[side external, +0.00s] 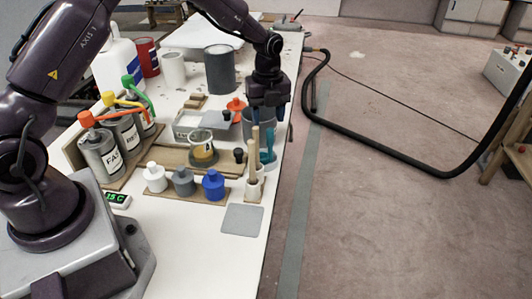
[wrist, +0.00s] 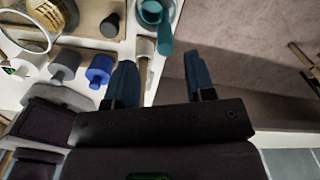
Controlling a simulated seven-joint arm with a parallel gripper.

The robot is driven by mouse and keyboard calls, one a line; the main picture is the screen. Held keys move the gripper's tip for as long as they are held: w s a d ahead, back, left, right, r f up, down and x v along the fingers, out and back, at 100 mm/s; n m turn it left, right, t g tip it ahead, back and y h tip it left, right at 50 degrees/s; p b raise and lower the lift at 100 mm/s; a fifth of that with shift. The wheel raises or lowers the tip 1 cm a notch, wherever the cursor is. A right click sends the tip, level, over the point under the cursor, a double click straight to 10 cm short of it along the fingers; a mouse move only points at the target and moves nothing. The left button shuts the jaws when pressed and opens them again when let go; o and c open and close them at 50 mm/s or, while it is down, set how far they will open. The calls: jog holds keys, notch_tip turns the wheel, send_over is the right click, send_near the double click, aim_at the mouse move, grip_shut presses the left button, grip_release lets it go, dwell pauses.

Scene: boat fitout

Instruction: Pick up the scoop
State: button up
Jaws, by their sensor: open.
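A teal tool, which looks like the scoop (side external: 269,152), stands near the table's right edge beside upright wooden handles. In the wrist view the teal scoop (wrist: 165,38) is at the top centre, close to a pale rounded rim; I cannot tell whether it rests in a holder. My gripper (side external: 268,112) is above the table's right edge, near a grey pot (side external: 259,129), behind the scoop in the side view. In the wrist view my gripper's blue fingers (wrist: 160,62) are spread apart with nothing between them, and the scoop lies beyond their tips.
Wooden handles (side external: 253,155) stand in small pale cups beside the scoop. White, grey and blue bottles (side external: 213,186) stand in a row to the left. A labelled jar (side external: 203,152) sits behind them. A grey square pad (side external: 242,219) lies in front.

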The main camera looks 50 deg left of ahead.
aim_at(270, 143)
jog(key=f, duration=0.7)
jog(key=shift+w+d+f, duration=0.15)
jog(key=shift+w+f, duration=0.1)
jog(key=shift+f, duration=0.1)
grip_shut()
